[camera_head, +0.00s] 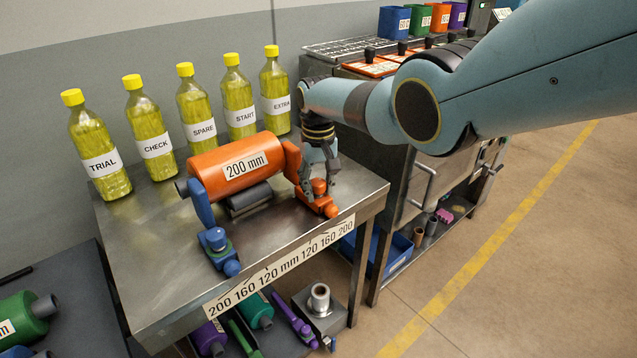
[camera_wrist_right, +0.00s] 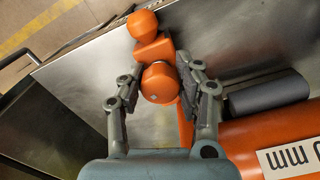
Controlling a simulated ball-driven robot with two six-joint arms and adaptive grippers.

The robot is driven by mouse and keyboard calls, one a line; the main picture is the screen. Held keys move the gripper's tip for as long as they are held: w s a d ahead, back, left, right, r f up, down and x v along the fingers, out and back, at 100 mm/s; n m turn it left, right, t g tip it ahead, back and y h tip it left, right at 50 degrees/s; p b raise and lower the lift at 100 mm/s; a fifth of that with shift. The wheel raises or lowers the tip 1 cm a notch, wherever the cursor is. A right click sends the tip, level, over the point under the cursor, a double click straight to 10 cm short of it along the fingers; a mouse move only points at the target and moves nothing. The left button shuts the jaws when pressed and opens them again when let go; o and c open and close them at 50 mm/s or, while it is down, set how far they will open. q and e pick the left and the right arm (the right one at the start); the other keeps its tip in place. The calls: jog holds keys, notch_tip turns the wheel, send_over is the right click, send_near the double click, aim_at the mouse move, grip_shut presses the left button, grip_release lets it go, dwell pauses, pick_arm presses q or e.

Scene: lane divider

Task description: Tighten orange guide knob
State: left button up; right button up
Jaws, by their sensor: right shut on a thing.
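The orange guide knob (camera_head: 319,187) sits on an orange guide at the right end of the metal table, beside the 200 mm orange cylinder (camera_head: 215,160). My right gripper (camera_head: 317,180) reaches down over this knob, with a finger on either side. In the right wrist view the round orange knob (camera_wrist_right: 160,84) lies between the fingers of the right gripper (camera_wrist_right: 158,78), which is shut on it. The guide's outer orange ball (camera_wrist_right: 142,23) lies beyond the fingers. A blue guide with its knob (camera_head: 214,237) stands at the cylinder's left end. My left gripper is out of view.
Several yellow-capped bottles (camera_head: 200,122) stand in a row at the table's back. A label strip (camera_head: 280,268) runs along the front edge. A grey roller (camera_head: 249,199) lies beside the cylinder. A metal cabinet (camera_head: 418,190) stands to the right. The table's front left is clear.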

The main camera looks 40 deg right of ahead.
aim_at(318, 182)
jog(key=shift+w+r+m, duration=0.15)
jog(key=shift+m, duration=1.95)
jog(key=o, duration=1.2)
notch_tip(318, 182, up, 12)
